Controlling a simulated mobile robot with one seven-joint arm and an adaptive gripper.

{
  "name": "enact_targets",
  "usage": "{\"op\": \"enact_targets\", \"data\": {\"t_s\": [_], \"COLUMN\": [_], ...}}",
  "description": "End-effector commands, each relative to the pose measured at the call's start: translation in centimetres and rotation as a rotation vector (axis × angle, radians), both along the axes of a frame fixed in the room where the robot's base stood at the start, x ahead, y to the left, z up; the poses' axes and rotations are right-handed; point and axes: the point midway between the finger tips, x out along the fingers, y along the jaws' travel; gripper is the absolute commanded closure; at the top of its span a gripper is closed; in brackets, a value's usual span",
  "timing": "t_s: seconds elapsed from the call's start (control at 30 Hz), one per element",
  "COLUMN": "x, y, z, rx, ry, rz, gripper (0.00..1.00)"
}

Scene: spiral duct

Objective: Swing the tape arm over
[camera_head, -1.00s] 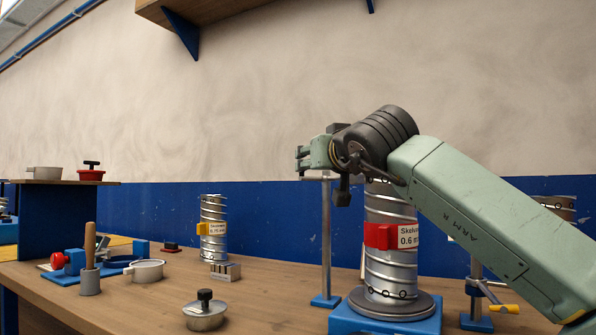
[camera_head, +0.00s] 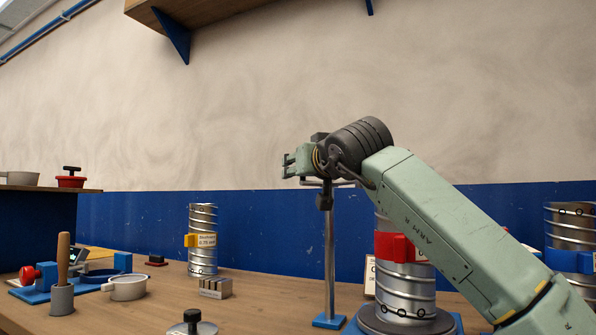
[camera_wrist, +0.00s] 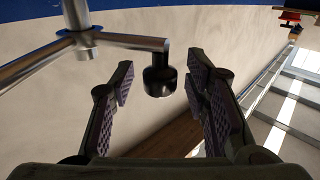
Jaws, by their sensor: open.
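The tape arm stands on a steel post (camera_head: 330,262) with a blue foot, just left of the spiral duct (camera_head: 405,285) with the red clamp (camera_head: 394,247). In the wrist view its horizontal rod (camera_wrist: 128,41) runs right from the post and ends in a hanging black knob (camera_wrist: 160,78). In the head view this knob (camera_head: 324,200) hangs in front of the post. My gripper (camera_head: 290,163) is open near the post's top. In the wrist view the knob shows between my spread fingers (camera_wrist: 160,82), with gaps on both sides. Its depth relative to the fingertips is unclear.
A duct with a yellow clamp (camera_head: 203,250) stands behind left. Another with a blue clamp (camera_head: 572,262) is at right, partly behind my arm. A lidded pot (camera_head: 193,325), a metal block (camera_head: 215,288) and a saucepan (camera_head: 128,288) are on the bench (camera_head: 262,300).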

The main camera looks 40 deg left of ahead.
Motion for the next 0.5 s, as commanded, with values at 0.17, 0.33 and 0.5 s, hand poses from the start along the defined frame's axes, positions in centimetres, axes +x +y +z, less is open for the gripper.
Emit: {"op": "enact_targets", "data": {"t_s": [0.17, 0.33, 0.5], "x": [0.01, 0.01, 0.01], "y": [0.0, -0.01, -0.01], "z": [0.02, 0.02, 0.03], "rx": [0.0, 0.0, 0.0], "ry": [0.0, 0.0, 0.0], "rz": [0.0, 0.0, 0.0], "gripper": [0.57, 0.63, 0.74]}}
